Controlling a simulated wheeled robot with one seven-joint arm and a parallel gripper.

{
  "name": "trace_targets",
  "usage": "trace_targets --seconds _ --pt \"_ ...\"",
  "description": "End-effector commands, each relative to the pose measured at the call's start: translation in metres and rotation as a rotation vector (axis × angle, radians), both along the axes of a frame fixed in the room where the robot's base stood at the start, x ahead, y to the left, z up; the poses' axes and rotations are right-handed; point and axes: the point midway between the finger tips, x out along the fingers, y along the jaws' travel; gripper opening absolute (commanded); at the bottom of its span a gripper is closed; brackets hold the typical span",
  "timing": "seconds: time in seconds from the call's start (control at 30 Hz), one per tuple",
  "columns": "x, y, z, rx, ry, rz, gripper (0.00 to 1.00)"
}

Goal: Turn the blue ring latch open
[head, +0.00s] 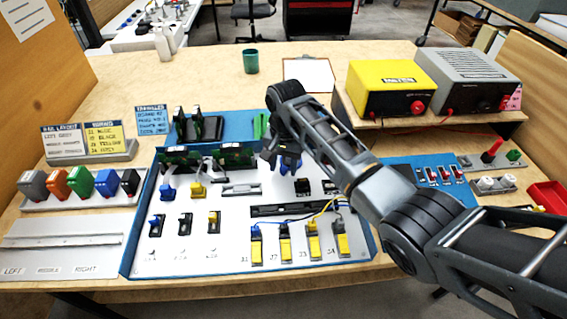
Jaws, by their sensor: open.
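A white panel board (215,255) with a blue border lies on the bench. Two small blue parts are at its left: a blue piece (168,191) in the upper row and a blue-topped piece (155,224) in the lower row. I cannot tell which is the ring latch, or how either is turned. My gripper (282,162) is open over the board's upper middle, right of and apart from both blue parts. It points down, and its fingers are small and dark here. My arm comes in from the right and hides part of the board's right side.
Yellow (198,189) and black (302,186) pieces sit along the upper row. Several yellow-and-black connectors (314,243) with wires stand at the lower right. Yellow (383,90) and grey (468,80) boxes stand on a raised shelf. A green cup (251,61) is at the back.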

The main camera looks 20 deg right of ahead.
Motion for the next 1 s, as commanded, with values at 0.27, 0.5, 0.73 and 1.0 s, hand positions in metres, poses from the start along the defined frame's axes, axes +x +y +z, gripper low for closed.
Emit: trace_targets --seconds 0.27,0.5,0.73,1.0 --pt "0.0000 0.0000 0.0001 0.000 0.000 0.000 0.39" --pt "0.0001 -0.0001 0.0002 0.000 0.000 0.000 0.16" --pt "0.0001 0.0000 0.0003 -0.001 -0.001 0.000 0.00" --pt "-0.0009 -0.0010 0.0012 0.000 0.000 0.022 0.00"
